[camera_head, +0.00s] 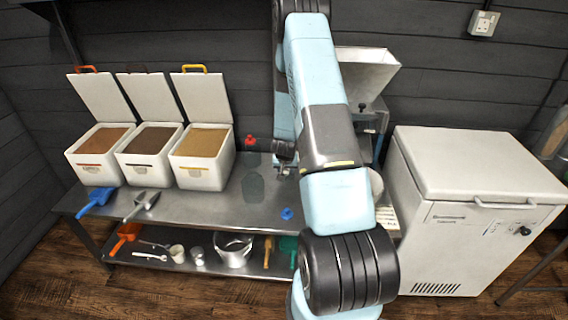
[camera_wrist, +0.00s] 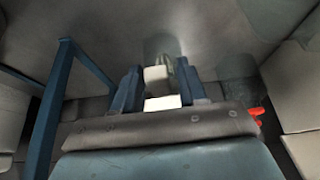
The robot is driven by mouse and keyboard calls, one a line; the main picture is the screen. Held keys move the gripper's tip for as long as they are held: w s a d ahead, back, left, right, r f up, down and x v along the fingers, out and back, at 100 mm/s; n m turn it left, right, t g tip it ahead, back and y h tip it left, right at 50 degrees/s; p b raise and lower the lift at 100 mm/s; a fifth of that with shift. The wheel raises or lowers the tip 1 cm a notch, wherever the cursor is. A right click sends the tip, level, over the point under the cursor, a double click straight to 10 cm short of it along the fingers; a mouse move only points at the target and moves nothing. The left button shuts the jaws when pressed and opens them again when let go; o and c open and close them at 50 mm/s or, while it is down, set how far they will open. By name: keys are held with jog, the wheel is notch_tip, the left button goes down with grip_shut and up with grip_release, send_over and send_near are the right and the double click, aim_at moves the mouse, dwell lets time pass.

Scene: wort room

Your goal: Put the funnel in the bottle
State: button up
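A faint dark bottle-shaped patch (camera_head: 253,187), perhaps the see-through bottle, shows on the steel table just left of my arm. A small blue piece (camera_head: 287,213) lies near the table's front edge; I cannot tell whether it is the funnel. My gripper (camera_head: 284,160) is above the back of the table, partly hidden by my own arm. In the wrist view its two dark blue fingers (camera_wrist: 160,88) stand apart, with pale blocks between them. A faint grey shape shows beyond the fingertips, too unclear to name. No held object is clear.
Three open grain bins (camera_head: 200,170) stand at the table's left, with a blue scoop (camera_head: 96,200) and a metal scoop (camera_head: 141,204) in front. A hopper mill (camera_head: 365,75) stands behind my arm. A white chest freezer (camera_head: 470,220) is right. Pots and tools fill the lower shelf.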

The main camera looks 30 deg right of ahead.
grip_shut()
jog(key=shift+r, duration=3)
